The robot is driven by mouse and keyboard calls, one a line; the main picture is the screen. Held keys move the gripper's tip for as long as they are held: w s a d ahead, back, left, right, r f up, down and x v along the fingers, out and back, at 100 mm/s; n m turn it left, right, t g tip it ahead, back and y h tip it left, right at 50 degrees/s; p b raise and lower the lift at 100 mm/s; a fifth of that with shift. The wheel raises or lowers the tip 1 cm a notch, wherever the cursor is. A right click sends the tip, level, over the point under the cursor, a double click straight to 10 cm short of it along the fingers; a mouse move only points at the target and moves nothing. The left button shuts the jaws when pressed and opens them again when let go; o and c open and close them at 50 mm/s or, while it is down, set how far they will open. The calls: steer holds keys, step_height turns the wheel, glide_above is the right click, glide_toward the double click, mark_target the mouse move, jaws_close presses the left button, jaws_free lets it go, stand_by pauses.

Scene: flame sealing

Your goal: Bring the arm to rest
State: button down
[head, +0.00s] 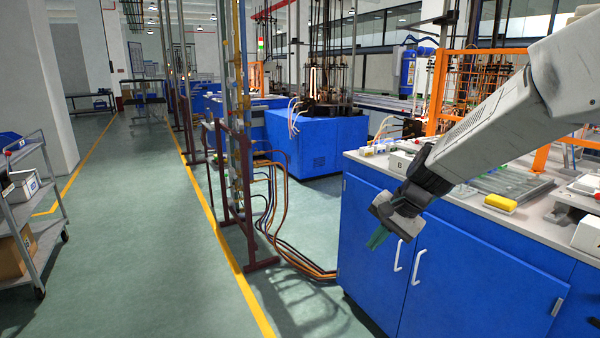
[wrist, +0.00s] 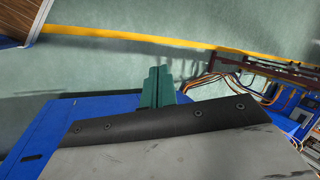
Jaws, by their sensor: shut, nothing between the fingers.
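My gripper (head: 377,239) hangs at the end of my arm, in front of the blue cabinet's front face in the head view. Its green fingers point down and are together, with nothing between them. In the wrist view the green fingers (wrist: 157,86) also show closed, over the green floor. My arm reaches in from the upper right of the head view, across the workbench (head: 480,208).
A grey cart (head: 40,215) is at left. Hoses (head: 275,215) lie on the floor left of the cabinet. The aisle (head: 140,240) is clear.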

steer(key=s+d+r+n+h, duration=0.1)
steer(key=s+d+r+n, duration=0.1)
steer(key=s, duration=0.9)
steer(key=s+d+r+n+h, duration=0.2)
steer(key=s+d+n, duration=0.1)
steer(key=s, duration=0.8)
steer(key=s+d+r+n+g+h, duration=0.1)
steer(key=s+d+r+n, duration=0.1)
steer(key=s, duration=0.9)
steer(key=shift+d+r+n+h, duration=0.3)
steer(key=shift+d+r+h, duration=0.15)
steer(key=shift+d, duration=0.55)
steer(key=shift+s, duration=0.1)
